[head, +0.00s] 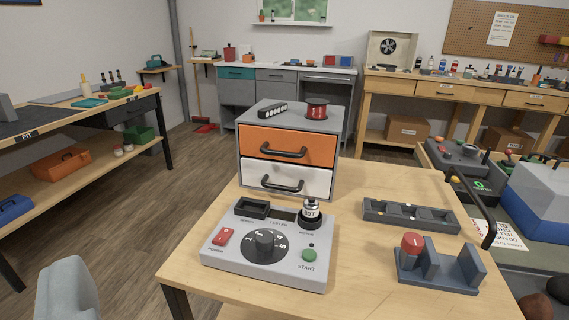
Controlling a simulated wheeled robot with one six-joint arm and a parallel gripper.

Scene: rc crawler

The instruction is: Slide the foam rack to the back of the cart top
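No part of my gripper shows in the head view. A long dark grey rack (373,213) with several pockets lies on the right part of the light wooden top (350,255); it may be the foam rack, but I cannot tell its material. Pale pieces show in some pockets. The rack lies right of the drawer unit and behind a blue-grey slotted holder (463,274). I cannot tell whether this wooden top is the cart top; a cart-like surface (432,158) with a black handle (472,198) stands at the right.
A grey tester (222,255) with dial and buttons sits at the front left of the wooden top. Behind it stands a drawer unit (312,150), orange over white. A red-topped piece (412,243) is in the holder. Bare wood lies between tester and rack.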

